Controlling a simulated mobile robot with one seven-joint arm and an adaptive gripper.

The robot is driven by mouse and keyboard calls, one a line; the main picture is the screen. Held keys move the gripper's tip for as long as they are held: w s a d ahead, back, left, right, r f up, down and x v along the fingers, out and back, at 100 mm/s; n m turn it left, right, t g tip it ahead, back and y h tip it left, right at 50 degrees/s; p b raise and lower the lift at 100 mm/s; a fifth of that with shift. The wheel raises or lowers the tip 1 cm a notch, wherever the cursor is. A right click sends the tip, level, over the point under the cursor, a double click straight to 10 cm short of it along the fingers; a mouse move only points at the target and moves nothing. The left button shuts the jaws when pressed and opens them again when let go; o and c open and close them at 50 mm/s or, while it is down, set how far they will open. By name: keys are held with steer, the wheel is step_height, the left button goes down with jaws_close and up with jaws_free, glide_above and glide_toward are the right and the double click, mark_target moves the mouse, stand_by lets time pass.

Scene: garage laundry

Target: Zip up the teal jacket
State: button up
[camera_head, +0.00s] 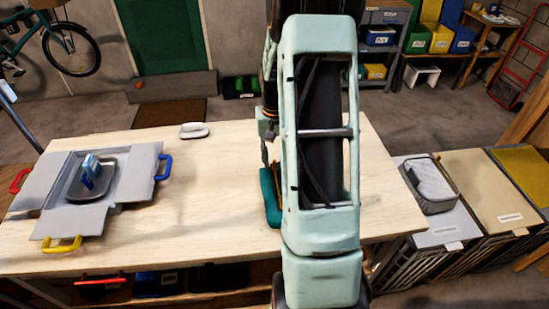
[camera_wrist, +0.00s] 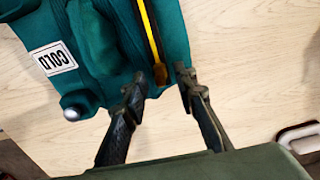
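The teal jacket (camera_head: 269,200) lies on the wooden table, mostly hidden behind my arm in the head view. In the wrist view the jacket (camera_wrist: 95,35) fills the upper left, with a white "COLD" label (camera_wrist: 54,58) that appears upside down. A yellow zipper strip (camera_wrist: 149,28) runs down to a brownish-orange pull (camera_wrist: 160,74) near the jacket's edge. My gripper (camera_wrist: 161,88) is open, with one finger on each side of the pull. I cannot tell whether either finger touches the cloth. A rounded grey knob (camera_wrist: 73,101) shows at the jacket's lower left corner.
A grey open case (camera_head: 105,205) with a dark tray (camera_head: 93,182) and a blue item (camera_head: 88,170) stands at the table's left. A white iron-like object (camera_head: 194,130) lies at the back edge. Bins (camera_head: 432,192) stand at the right. The table's middle is clear.

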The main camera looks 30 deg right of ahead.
jaws_close()
stand_by(0.3)
steer(key=shift+w+d, duration=0.35)
steer(key=shift+w, duration=0.4)
jaws_free()
step_height(320, 180, up, 12)
